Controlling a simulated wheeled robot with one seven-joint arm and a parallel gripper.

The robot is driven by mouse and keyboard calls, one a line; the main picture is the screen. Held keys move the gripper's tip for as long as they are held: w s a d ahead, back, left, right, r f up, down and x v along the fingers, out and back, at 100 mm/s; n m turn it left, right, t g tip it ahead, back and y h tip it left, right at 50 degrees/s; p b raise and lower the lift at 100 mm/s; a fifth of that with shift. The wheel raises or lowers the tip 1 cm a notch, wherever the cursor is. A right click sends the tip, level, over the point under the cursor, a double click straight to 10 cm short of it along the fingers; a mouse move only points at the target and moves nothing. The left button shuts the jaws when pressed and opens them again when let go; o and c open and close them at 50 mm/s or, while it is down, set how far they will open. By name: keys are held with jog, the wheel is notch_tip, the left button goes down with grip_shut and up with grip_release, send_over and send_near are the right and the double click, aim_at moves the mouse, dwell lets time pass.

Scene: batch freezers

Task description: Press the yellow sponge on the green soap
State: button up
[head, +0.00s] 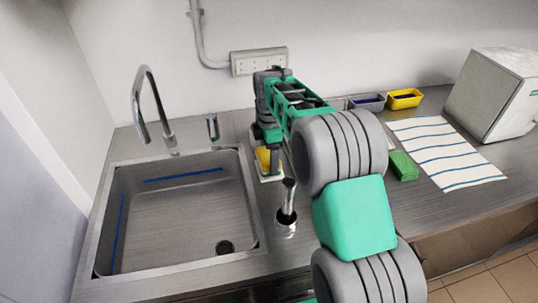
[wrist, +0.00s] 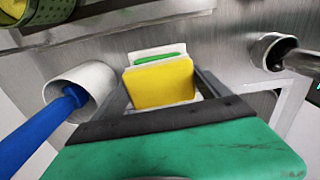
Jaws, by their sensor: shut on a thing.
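My gripper (head: 270,160) is just right of the sink, low over the counter, with its fingers pointing down. It is shut on the yellow sponge (head: 262,158), which also shows between the fingers in the wrist view (wrist: 158,85). The green soap (wrist: 160,58) shows as a thin strip just beyond the sponge, on a white dish (wrist: 150,50). The sponge hides part of the soap and dish, and I cannot tell whether sponge and soap touch. In the head view the white dish edge (head: 271,178) shows below the sponge; the soap is hidden there.
The sink (head: 180,205) with its tap (head: 150,110) is at left. A metal cylinder (head: 286,218) stands near my gripper. A white cup (wrist: 98,80) holds a blue handle (wrist: 40,130). A green block (head: 403,166), striped cloth (head: 445,150) and yellow container (head: 405,98) are at right.

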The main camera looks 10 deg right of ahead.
jog(key=shift+f, duration=0.6)
dwell(1.2)
notch_tip(320, 180, up, 7)
jog(key=p, duration=0.4)
jog(key=shift+r+p, duration=0.15)
jog(key=shift+p, duration=0.2)
dwell(0.5)
